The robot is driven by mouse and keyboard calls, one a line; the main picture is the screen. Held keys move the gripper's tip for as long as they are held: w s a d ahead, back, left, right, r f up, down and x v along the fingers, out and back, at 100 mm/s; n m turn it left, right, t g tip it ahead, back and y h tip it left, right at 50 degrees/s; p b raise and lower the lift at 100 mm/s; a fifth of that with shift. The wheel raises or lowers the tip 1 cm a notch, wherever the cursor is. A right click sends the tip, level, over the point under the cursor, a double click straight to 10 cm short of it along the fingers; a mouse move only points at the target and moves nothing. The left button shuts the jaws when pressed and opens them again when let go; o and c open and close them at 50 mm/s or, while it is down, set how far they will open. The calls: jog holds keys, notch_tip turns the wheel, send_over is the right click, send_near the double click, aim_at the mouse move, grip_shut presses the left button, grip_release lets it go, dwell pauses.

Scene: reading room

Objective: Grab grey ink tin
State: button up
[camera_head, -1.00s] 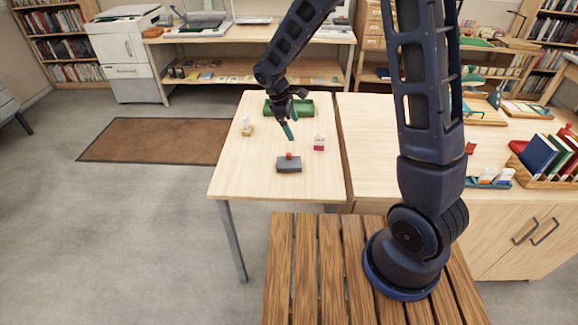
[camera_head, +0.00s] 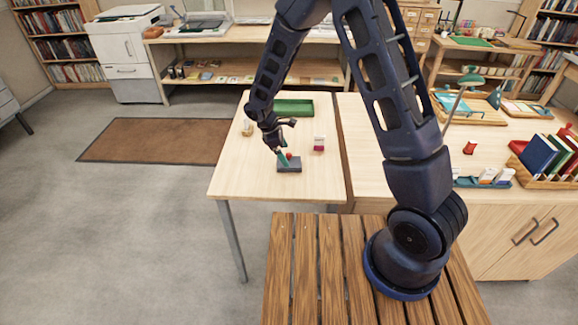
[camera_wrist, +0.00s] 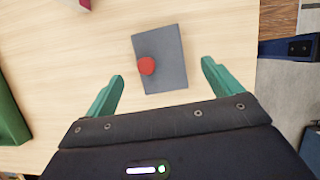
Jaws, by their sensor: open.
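The grey ink tin (camera_head: 289,167) is a flat grey box with a round red knob on top. It lies on the light wooden table (camera_head: 232,178) near its front edge. In the wrist view the grey ink tin (camera_wrist: 170,67) lies ahead of and between the fingers, with its red knob toward the left side. My gripper (camera_head: 283,157) is over the tin in the head view. In the wrist view my gripper (camera_wrist: 163,82) has its two teal fingers spread wide, with nothing held between them. The fingers hide a little of the tin in the head view.
A small pink and white box (camera_head: 319,144) stands right of the tin. A green tray (camera_head: 295,107) lies at the table's back. A small wooden item with a white part (camera_head: 247,128) stands at the left edge. The table's left front is bare.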

jog(key=x, duration=0.4)
jog(key=shift+a+f, duration=0.1)
jog(key=shift+f, duration=0.35)
jog(key=shift+c, duration=0.2)
jog(key=c, duration=1.4)
jog(key=shift+o, duration=0.2)
jog(key=shift+r, duration=0.1)
